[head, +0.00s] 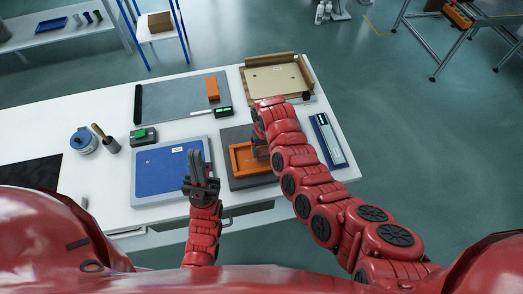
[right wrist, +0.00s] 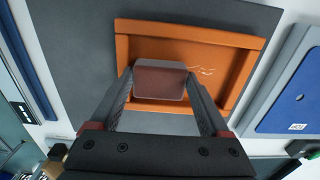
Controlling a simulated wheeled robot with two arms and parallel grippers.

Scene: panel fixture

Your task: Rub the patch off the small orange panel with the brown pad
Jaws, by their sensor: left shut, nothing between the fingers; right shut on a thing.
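The small orange panel (head: 244,163) with its raised rim lies on a dark grey mat (head: 236,134), and it fills the middle of the right wrist view (right wrist: 240,62). The brown pad (right wrist: 160,80) is held between the fingers of my right gripper (right wrist: 162,88), over the panel's inner face. I cannot tell whether the pad touches the panel. Thin pale marks, the patch (right wrist: 203,71), show just right of the pad; part may be hidden behind it. In the head view my right arm hides the pad. My left gripper (head: 198,155) is shut and empty over the blue panel's right edge.
The blue panel (head: 160,175) lies left of the mat. Behind are an orange block (head: 212,88), a green-topped box (head: 143,136) and a beige board in a brown frame (head: 280,78). A blue-and-white tray (head: 328,140) is right of my right arm.

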